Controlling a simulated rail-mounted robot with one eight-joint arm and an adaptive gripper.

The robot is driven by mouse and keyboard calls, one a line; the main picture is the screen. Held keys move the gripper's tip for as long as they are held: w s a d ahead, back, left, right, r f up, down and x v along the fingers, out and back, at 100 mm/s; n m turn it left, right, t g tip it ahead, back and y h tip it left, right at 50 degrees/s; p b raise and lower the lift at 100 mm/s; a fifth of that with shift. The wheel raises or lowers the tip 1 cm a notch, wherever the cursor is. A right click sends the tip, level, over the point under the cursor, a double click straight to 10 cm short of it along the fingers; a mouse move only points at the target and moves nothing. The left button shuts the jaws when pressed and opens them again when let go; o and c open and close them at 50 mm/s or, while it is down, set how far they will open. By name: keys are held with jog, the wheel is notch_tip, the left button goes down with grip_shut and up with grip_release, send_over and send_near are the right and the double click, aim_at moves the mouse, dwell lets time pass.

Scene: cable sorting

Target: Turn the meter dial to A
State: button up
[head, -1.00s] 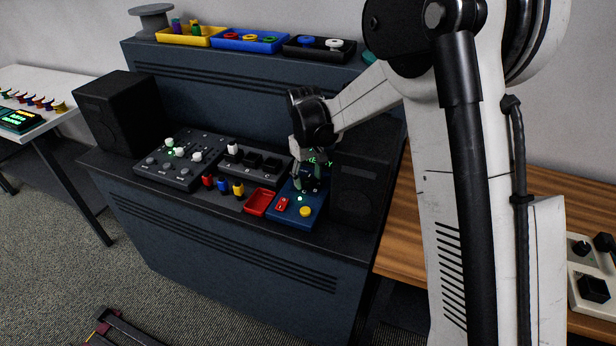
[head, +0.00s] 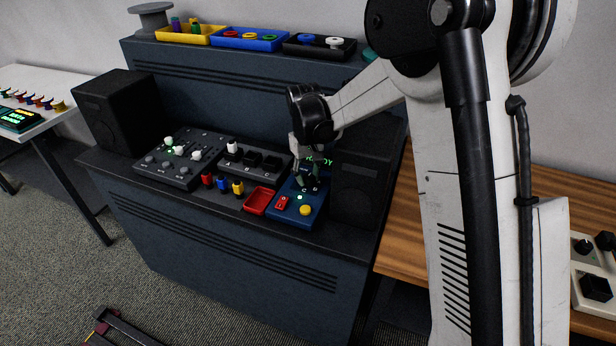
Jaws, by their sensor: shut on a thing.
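The blue meter box (head: 289,217) sits at the right end of the console's desk, next to the right speaker. It has a red switch (head: 282,203), a yellow button (head: 305,210) and green lit text near its back. My gripper (head: 307,186) points down over the back part of the meter. It is shut on the dark meter dial, which its fingers mostly hide. A small light letter shows beside the fingers, but I cannot tell the dial's exact setting.
A red tray (head: 260,201) lies just left of the meter. Red, blue and yellow plugs (head: 222,185), a mixer (head: 180,160) and a black socket block (head: 256,160) stand further left. The black right speaker (head: 361,188) stands close on the right. Coloured bins (head: 250,40) line the upper shelf.

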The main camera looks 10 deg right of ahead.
aim_at(306, 176)
jog(key=m+b, duration=0.2)
jog(key=m, duration=0.3)
jog(key=shift+f, duration=0.1)
jog(key=m+b, duration=0.2)
jog(key=m, duration=0.3)
jog(key=shift+m, duration=0.3)
dwell(0.3)
jog(key=o, duration=1.1)
jog(key=shift+o, duration=0.2)
notch_tip(306, 176, up, 12)
jog(key=shift+w+a, duration=0.15)
jog(key=shift+a, duration=0.05)
jog(key=shift+a, duration=0.1)
